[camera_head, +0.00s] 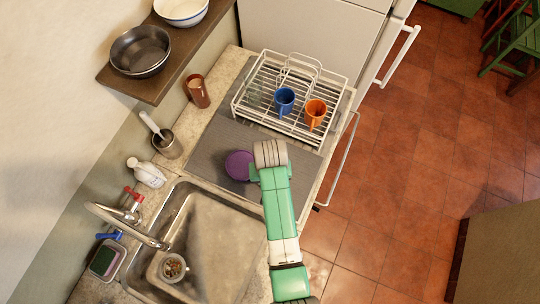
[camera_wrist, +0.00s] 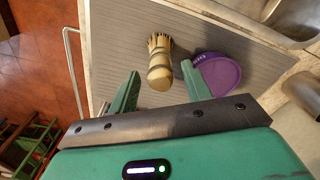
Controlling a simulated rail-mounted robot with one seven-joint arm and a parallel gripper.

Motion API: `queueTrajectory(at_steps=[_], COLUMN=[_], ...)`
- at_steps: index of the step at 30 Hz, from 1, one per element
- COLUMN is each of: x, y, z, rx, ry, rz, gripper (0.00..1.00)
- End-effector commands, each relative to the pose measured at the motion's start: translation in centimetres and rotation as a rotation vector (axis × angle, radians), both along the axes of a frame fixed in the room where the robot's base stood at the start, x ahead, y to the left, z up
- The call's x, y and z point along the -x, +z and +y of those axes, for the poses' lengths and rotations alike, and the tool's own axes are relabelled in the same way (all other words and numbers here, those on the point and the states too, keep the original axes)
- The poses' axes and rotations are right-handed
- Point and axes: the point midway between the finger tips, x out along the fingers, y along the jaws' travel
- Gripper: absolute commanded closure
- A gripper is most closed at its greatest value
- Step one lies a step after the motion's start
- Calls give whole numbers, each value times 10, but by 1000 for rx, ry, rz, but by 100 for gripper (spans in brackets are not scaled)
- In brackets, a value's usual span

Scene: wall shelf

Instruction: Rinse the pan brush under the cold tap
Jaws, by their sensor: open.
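The pan brush (camera_wrist: 160,75) shows in the wrist view with a pale rounded wooden body and bristles at its upper end. It is on the grey ribbed mat (camera_wrist: 118,40). My gripper (camera_wrist: 160,70) is open, with one green finger on each side of the brush. I cannot tell whether either finger touches it. In the head view my gripper (camera_head: 256,173) is over the mat and the brush is hidden or not distinct. The tap (camera_head: 125,225) arches over the steel sink (camera_head: 225,216). It has a red handle (camera_head: 133,194) and a blue handle (camera_head: 109,235).
A purple round item (camera_head: 238,165) lies close to my gripper, beside the right finger in the wrist view (camera_wrist: 220,75). A white rack (camera_head: 257,122) with a blue mug (camera_head: 285,100) and an orange mug (camera_head: 315,113) stands behind.

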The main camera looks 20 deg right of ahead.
Motion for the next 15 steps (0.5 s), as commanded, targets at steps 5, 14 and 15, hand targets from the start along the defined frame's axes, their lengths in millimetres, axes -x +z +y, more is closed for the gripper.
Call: queueTrajectory(at_steps=[5, 14, 15], x=[0, 2, 2], y=[47, 85, 86], z=[0, 1, 1], rx=[1, 0, 0], ry=[0, 1, 1], rz=[-4, -1, 0], gripper=[51, 51, 51])
